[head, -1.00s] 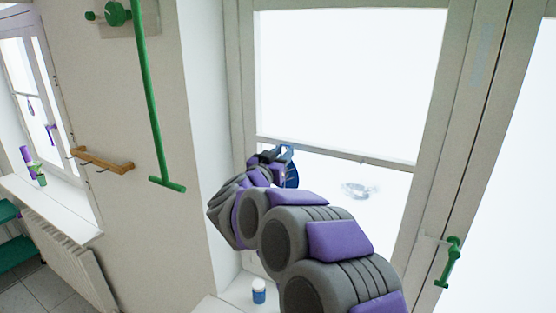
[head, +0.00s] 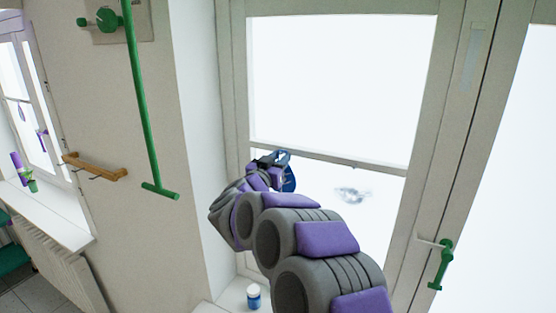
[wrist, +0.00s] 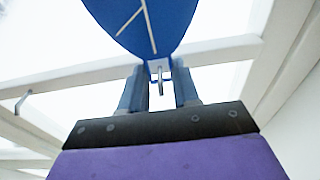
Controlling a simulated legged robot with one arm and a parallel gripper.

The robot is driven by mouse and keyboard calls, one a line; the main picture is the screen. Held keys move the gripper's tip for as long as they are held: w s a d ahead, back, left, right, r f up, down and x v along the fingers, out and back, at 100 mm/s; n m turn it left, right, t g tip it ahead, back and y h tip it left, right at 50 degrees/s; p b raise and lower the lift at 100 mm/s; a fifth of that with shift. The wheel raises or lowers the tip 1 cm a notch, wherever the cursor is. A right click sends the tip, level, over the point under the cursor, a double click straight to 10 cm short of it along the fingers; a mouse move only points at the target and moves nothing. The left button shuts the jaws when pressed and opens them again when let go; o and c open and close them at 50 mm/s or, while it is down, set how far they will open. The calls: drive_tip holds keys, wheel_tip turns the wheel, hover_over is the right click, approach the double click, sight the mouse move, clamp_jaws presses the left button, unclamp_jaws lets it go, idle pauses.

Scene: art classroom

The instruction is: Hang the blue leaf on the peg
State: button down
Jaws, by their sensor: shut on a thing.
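The blue leaf (wrist: 145,22) has pale vein lines and a small whitish tab at its base. In the wrist view it rises above my gripper (wrist: 160,80), whose two fingers are shut on the tab end. A small metal loop or hook shows between the fingers. In the head view my gripper (head: 272,160) is held out in front of the window, with the blue leaf (head: 289,181) seen narrowly at its right side. A wooden rail (head: 95,166) with small dark hooks is on the wall at left, well apart from the leaf. I cannot tell whether one of these is the peg.
A green T-ended rod (head: 143,100) hangs along the wall between gripper and rail. A small blue-and-white jar (head: 253,297) stands on the sill below my arm. A green window handle (head: 441,265) is at right. A radiator (head: 60,265) is at lower left.

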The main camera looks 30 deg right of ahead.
drive_tip(key=c, duration=0.7)
unclamp_jaws()
drive_tip(key=shift+c, duration=0.2)
